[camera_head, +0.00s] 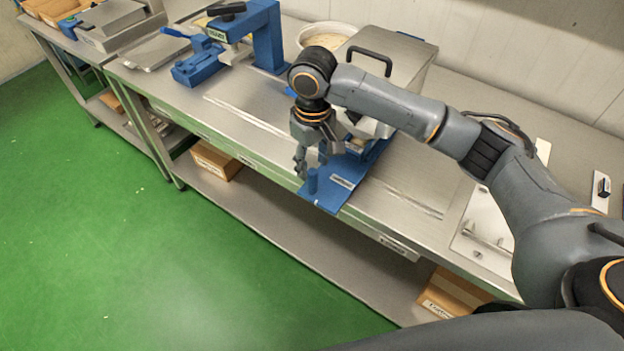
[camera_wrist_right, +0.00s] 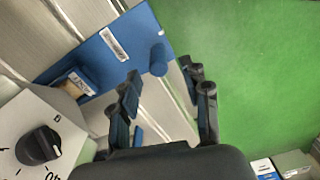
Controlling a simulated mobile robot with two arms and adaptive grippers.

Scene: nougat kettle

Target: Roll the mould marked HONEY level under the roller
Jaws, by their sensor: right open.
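My right gripper (camera_head: 314,164) is open and empty, above the front end of a blue plate (camera_head: 326,198) on the steel bench. An upright blue peg (camera_head: 312,182) stands at that end, just below the fingers and apart from them. In the right wrist view the open fingers (camera_wrist_right: 165,95) point toward the blue peg (camera_wrist_right: 158,60). A small mould with tan contents and a blue label (camera_wrist_right: 77,84) sits at the plate's other end; its lettering is too small to read, so I cannot confirm HONEY. No roller is clearly visible. My left gripper is not in view.
A steel box with a black handle (camera_head: 405,60) stands behind the plate; a black dial (camera_wrist_right: 38,146) shows beside the mould in the wrist view. A blue stand (camera_head: 265,38) and a bowl (camera_head: 325,38) are farther left. Bare bench lies left of the plate.

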